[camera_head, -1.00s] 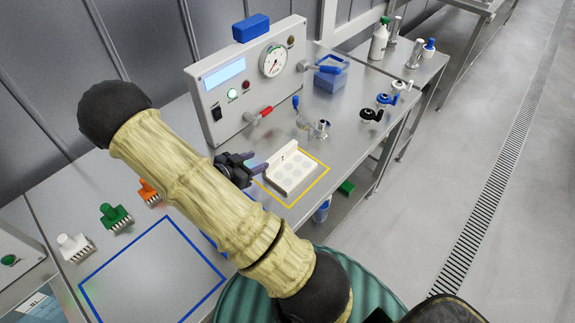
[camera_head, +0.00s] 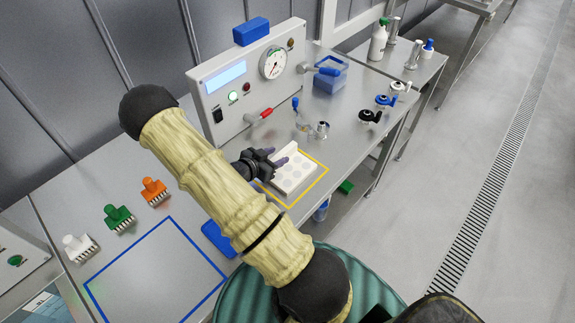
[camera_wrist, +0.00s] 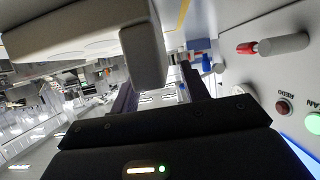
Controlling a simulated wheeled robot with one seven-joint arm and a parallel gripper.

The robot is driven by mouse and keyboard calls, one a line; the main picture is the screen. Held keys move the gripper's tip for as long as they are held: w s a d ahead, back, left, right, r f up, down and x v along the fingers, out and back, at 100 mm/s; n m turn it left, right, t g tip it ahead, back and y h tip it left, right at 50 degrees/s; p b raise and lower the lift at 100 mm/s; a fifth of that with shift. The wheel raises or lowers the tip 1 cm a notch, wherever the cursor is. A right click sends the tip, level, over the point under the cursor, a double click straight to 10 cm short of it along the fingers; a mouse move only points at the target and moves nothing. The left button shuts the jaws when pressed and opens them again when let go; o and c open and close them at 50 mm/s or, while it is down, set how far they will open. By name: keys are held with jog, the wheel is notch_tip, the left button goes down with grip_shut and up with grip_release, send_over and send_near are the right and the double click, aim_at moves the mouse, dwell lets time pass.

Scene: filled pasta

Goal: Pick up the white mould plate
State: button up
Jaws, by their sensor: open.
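The white mould plate (camera_head: 296,176) lies inside the yellow square on the steel bench, with round shallow cavities on top and a raised wall along its back left side. My gripper (camera_head: 279,161) is open at that wall, its dark fingers pointing right toward the plate. In the wrist view the plate (camera_wrist: 70,38) fills the upper left, and its raised edge (camera_wrist: 144,55) overlaps the left finger. The gripper (camera_wrist: 160,88) shows its fingers apart there. I cannot tell whether the fingers straddle the wall or touch it.
A grey control box (camera_head: 245,83) with a gauge and red-handled valve (camera_head: 260,116) stands behind my gripper. A metal fitting (camera_head: 320,130) stands behind the plate. The blue-outlined area (camera_head: 155,275) looks empty.

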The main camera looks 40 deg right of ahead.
jog(key=shift+d+f, duration=0.2)
jog(key=shift+d, duration=0.25)
grip_shut()
